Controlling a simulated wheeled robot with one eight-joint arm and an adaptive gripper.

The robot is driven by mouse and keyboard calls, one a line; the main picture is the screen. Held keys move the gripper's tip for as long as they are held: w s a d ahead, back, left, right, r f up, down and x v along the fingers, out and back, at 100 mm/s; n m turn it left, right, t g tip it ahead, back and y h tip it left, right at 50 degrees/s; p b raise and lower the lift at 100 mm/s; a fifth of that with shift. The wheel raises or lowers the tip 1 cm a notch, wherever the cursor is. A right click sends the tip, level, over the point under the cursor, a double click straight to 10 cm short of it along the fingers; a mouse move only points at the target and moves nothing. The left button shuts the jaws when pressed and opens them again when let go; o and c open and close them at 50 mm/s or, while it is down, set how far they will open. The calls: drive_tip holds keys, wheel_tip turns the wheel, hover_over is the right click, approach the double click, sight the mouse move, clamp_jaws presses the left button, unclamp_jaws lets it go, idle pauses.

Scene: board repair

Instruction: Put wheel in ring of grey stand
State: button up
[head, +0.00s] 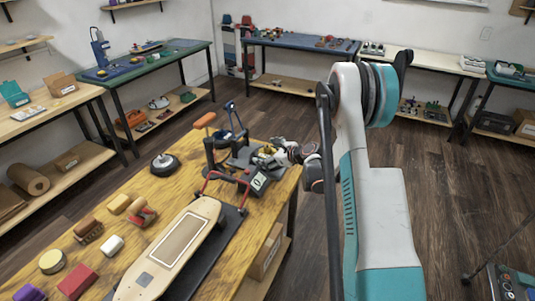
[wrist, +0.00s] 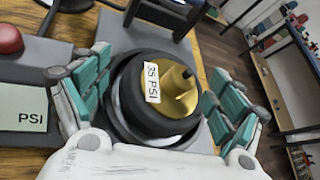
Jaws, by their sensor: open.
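A black wheel (wrist: 143,95) with a gold hub and a "35 PSI" label sits between my gripper's fingers in the wrist view. It appears to rest in the dark round ring (wrist: 124,128) of the grey stand (wrist: 113,28), slightly tilted in view. My gripper (wrist: 160,82) is open, with a teal finger on each side of the wheel; gaps show beside it. In the head view my gripper (head: 284,153) is over the stand (head: 243,157) at the table's right end, and the wheel is largely hidden there. The ring's lower edge is partly hidden by my gripper.
Another black wheel (head: 165,164) lies on the wooden table. A skateboard deck (head: 172,247) lies on a dark mat in front. A PSI gauge (head: 260,181) stands close to the stand; its panel (wrist: 22,121) shows at the wrist view's left. Several brushes and blocks lie at left.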

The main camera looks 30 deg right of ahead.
drive_tip(key=shift+s+d+r, duration=0.1)
drive_tip(key=shift+s+r, duration=0.05)
drive_tip(key=shift+r, duration=0.05)
drive_tip(key=p+v, duration=0.3)
drive_tip(key=v, duration=0.8)
drive_tip(key=shift+s, duration=0.3)
